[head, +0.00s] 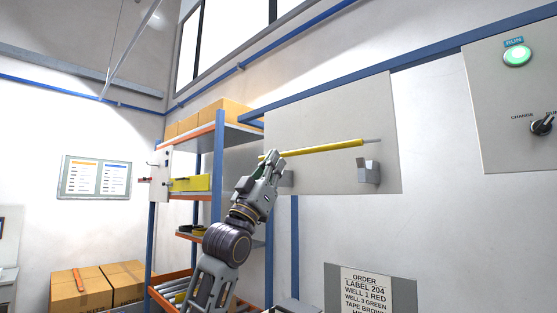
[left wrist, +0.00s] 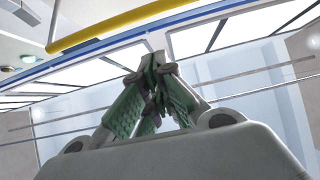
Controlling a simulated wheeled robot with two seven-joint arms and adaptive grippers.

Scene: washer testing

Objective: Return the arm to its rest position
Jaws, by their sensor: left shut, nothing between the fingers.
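My left arm rises from the bottom of the head view. Its gripper (head: 269,163) is shut and empty, in front of a grey wall panel (head: 345,120). In the left wrist view the green-padded fingers (left wrist: 155,75) meet at their tips with nothing between them. A yellow rod (head: 325,147) with a thin metal tip runs across the panel, just to the right of the fingertips. The rod also crosses the top of the left wrist view (left wrist: 125,22). I cannot tell whether the fingertips touch the rod. My right gripper is not in view.
A grey bracket (head: 369,171) sticks out below the rod. A shelf rack with blue posts (head: 218,170) stands behind my left arm. Cardboard boxes (head: 82,290) lie at lower left. A control panel with a green RUN light (head: 516,56) is at right, above an order sign (head: 368,290).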

